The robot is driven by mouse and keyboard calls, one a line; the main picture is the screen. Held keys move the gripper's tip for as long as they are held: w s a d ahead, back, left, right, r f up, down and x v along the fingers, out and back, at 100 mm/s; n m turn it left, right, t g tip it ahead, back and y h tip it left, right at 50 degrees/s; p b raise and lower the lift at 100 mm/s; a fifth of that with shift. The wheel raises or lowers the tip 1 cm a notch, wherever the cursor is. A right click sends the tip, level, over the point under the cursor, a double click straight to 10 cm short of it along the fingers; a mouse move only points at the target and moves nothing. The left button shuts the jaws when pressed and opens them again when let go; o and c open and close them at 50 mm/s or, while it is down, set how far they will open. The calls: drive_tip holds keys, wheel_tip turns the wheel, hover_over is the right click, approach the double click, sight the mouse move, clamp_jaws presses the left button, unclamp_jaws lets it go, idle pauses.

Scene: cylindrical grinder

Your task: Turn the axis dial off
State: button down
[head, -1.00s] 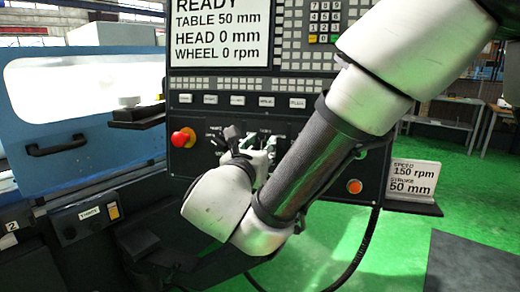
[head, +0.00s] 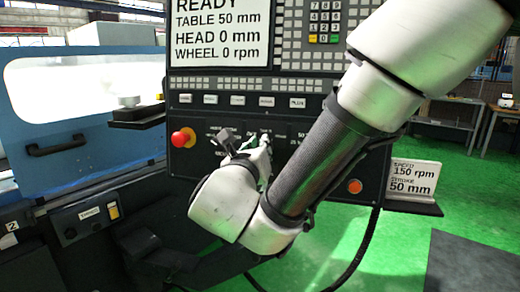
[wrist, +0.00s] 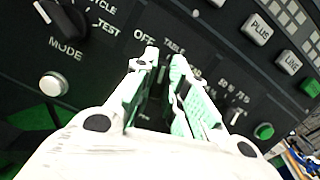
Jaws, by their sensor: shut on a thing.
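My gripper (wrist: 165,62) is at the control panel, its pale green-padded fingers close together over the axis dial (wrist: 157,102). The dial is a dark shape between the fingers, mostly hidden by them, and the gripper is shut on it. The labels OFF and TABLE show just beyond the fingertips; which one the dial points to cannot be told. In the head view my gripper (head: 257,150) reaches the lower panel, and my wrist hides much of that area.
The black MODE knob (wrist: 66,20) is left of my gripper, with a white button (wrist: 53,84) below it. A green button (wrist: 264,131) is to the right. A red emergency stop (head: 182,138) sits left on the panel. The screen (head: 219,32) reads READY.

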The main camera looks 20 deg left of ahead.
drive_tip(key=n+y, duration=0.1)
drive_tip(key=n, duration=0.4)
drive_tip(key=shift+n, duration=0.4)
drive_tip(key=shift+a, duration=0.1)
drive_tip(key=c, duration=1.4)
unclamp_jaws()
drive_tip(key=shift+c, duration=0.2)
drive_tip(key=s+d, duration=0.1)
drive_tip(key=s, duration=1.1)
drive_tip(key=shift+d+r, duration=0.2)
